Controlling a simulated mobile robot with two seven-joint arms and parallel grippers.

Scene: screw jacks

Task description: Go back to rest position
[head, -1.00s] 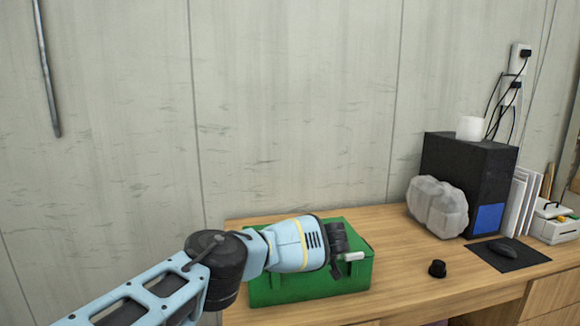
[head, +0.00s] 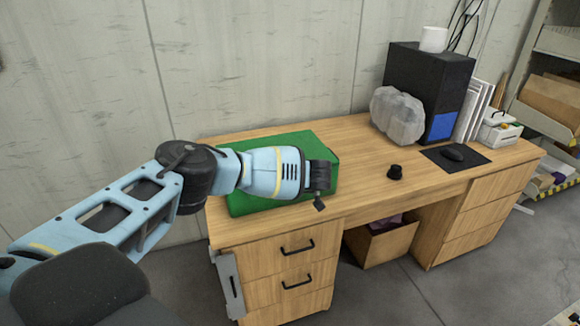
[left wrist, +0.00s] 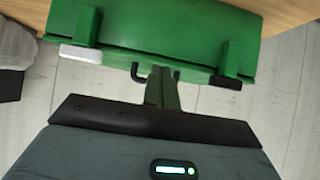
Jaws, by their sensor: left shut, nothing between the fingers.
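My left gripper (head: 319,201) is in front of and partly over the green box (head: 322,152) at the left end of the wooden desk. It is shut and empty. In the left wrist view, the green box (left wrist: 185,25) fills the upper part of the picture, with a white latch-like part (left wrist: 80,53) and a dark one (left wrist: 225,82) on it. The left gripper (left wrist: 160,75) shows below the box there, its fingers together. The left arm hides part of the box in the head view. My right gripper is not in view.
The desk (head: 350,180) holds a small black knob-like object (head: 395,172), a grey lumpy object (head: 397,115), a black computer case (head: 430,80) and a mouse (head: 453,154). A concrete wall is behind.

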